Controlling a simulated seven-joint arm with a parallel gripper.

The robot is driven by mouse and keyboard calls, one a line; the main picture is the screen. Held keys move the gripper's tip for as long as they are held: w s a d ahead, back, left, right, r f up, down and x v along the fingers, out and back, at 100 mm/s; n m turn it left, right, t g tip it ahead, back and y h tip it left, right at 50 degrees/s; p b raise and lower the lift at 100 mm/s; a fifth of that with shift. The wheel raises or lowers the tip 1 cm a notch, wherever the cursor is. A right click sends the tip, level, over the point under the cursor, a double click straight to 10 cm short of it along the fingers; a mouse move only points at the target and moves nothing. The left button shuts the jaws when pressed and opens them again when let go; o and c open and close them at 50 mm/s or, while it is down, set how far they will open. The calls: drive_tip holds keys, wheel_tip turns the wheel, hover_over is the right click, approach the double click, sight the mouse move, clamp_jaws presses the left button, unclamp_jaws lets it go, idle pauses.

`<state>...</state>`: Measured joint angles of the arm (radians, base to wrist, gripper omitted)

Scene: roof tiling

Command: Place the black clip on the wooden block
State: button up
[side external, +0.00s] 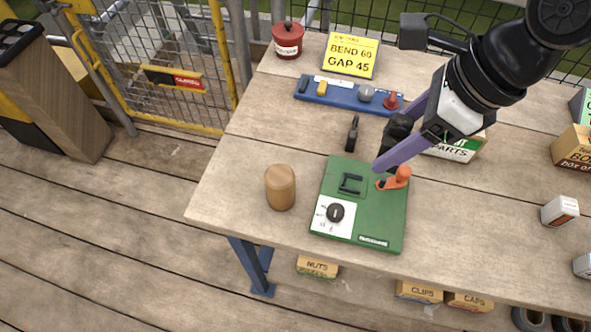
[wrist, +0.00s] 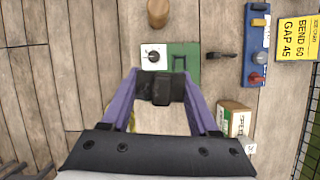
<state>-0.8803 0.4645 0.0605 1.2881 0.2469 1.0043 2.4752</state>
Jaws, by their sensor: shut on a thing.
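My gripper (wrist: 160,84) has purple fingers with a black clip (wrist: 162,91) between them; its exact shape is hard to make out. In the side view, my gripper (side external: 387,150) hangs over the back right of the green board, beside the orange lever, with the dark clip (side external: 397,132) partly hidden by the near finger. The wooden block (side external: 280,187) is a round, upright tan piece standing on the table left of the green board. It also shows at the top of the wrist view (wrist: 158,12). My gripper is well apart from it.
The green board (side external: 385,225) carries a black knob, a black bracket and an orange lever (side external: 396,179). A small black tool (side external: 352,133) lies behind it. Behind are a blue rack (side external: 340,95), a yellow sign (side external: 350,55) and a parts box (side external: 458,149). Table around the block is clear.

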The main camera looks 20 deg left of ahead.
drive_tip(key=s+a+n, duration=0.1)
drive_tip(key=s+a, duration=0.2)
drive_tip(key=s, duration=0.2)
hover_over(271, 173)
drive_tip(key=d, duration=0.2)
drive_tip(key=shift+g, duration=0.3)
drive_tip(key=f, duration=0.9)
drive_tip(key=shift+a+f, duration=0.2)
drive_tip(key=shift+f, duration=1.7)
drive_tip(key=o, duration=1.4)
drive_tip(key=shift+f, duration=0.15)
drive_tip(key=v, duration=1.2)
drive_tip(key=shift+a, duration=0.1)
drive_tip(key=shift+r, duration=0.25)
